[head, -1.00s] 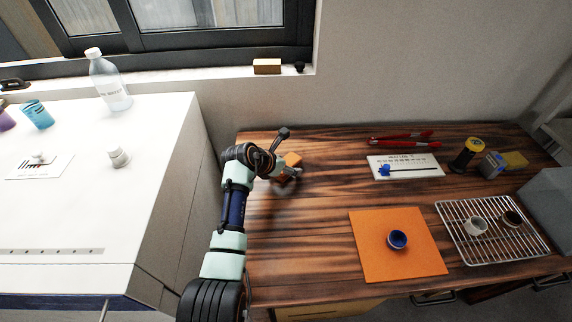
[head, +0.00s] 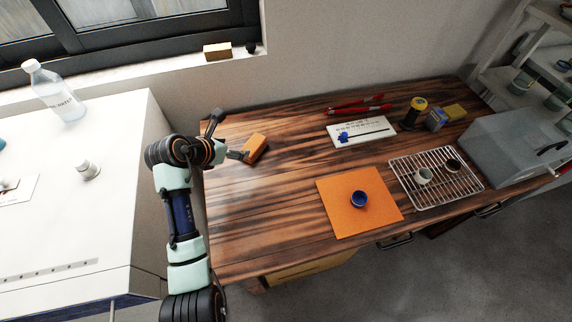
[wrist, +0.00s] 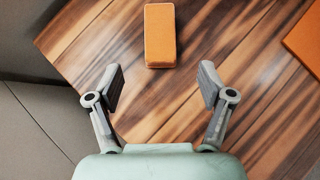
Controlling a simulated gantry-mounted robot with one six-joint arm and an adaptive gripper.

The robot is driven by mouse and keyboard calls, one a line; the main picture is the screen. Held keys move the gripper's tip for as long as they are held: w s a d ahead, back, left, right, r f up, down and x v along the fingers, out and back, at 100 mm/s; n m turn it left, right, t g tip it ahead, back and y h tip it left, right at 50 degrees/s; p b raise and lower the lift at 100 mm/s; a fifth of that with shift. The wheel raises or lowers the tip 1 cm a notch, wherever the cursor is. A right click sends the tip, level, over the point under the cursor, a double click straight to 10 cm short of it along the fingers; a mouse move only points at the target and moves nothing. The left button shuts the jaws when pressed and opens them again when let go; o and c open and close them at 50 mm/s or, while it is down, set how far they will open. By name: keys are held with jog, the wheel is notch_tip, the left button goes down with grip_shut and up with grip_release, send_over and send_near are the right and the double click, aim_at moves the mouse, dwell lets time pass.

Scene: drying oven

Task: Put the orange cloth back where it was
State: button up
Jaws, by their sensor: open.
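The orange cloth (head: 255,148) is a small folded, block-like bundle lying on the wooden table near its left end. It also shows at the top middle of the wrist view (wrist: 160,36). My gripper (head: 240,155) is just left of it in the head view. In the wrist view my gripper (wrist: 162,84) has its two fingers spread wide, with bare wood between them. The cloth lies beyond the fingertips, apart from them and roughly centred.
A flat orange mat (head: 340,222) with a blue cup (head: 358,199) lies to the right. Farther right are a wire rack (head: 440,195) and a grey box (head: 515,155). Red tongs (head: 360,104) and a white card (head: 362,131) lie behind. A white cabinet (head: 110,215) stands left.

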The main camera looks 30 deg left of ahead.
jog(key=w+d+r+m+t, duration=0.1)
jog(key=w+d+r+m, duration=0.1)
jog(key=d+m, duration=1.7)
jog(key=s+d+r+m+t, duration=0.1)
jog(key=s+d+r+m, duration=0.2)
jog(key=s+d+m, duration=0.2)
jog(key=s+d+r+m+t, duration=0.1)
jog(key=s+d+r+m, duration=0.3)
jog(key=d+m, duration=0.8)
jog(key=shift+s+d+t, duration=0.4)
jog(key=shift+s+d, duration=0.55)
jog(key=shift+s, duration=0.2)
